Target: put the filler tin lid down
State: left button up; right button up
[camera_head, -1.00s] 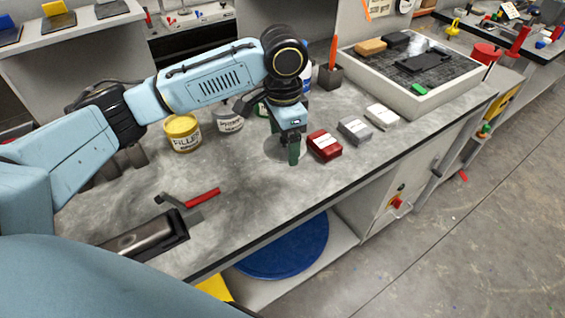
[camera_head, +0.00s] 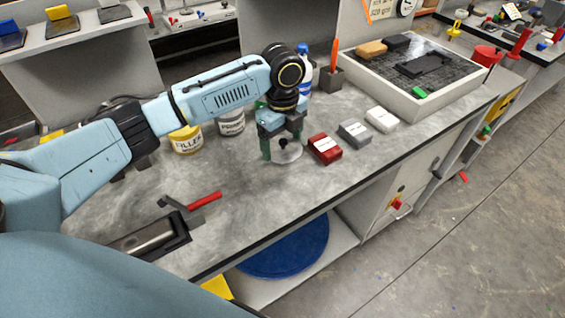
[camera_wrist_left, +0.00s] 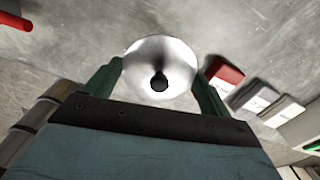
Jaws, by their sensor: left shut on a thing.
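The filler tin lid is a pale grey metal disc with a small dark knob (camera_head: 287,153); in the left wrist view (camera_wrist_left: 178,55) it lies between the two green fingers. My left gripper (camera_head: 283,150) points down and is shut on the lid's edges, low over the bench. I cannot tell whether the lid touches the bench top. My right gripper is not in view.
Red (camera_head: 325,149), grey (camera_head: 354,133) and white (camera_head: 382,119) blocks lie right of the lid. A grey primer tin (camera_head: 231,123) stands behind. A red-handled tool (camera_head: 203,200) lies front left. A large tray (camera_head: 412,110) is at back right. Bench in front of the lid is clear.

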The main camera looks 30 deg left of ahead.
aim_at(282, 140)
pick_arm(q)
notch_tip(282, 140, down, 7)
jog(key=shift+f+b, duration=0.1)
jog(key=shift+b, duration=0.2)
jog(key=o, duration=0.9)
jog(key=shift+f, duration=0.15)
jog(key=shift+c, duration=0.2)
notch_tip(282, 140, up, 12)
jog(key=shift+r+p, duration=0.2)
jog(key=shift+p, duration=0.4)
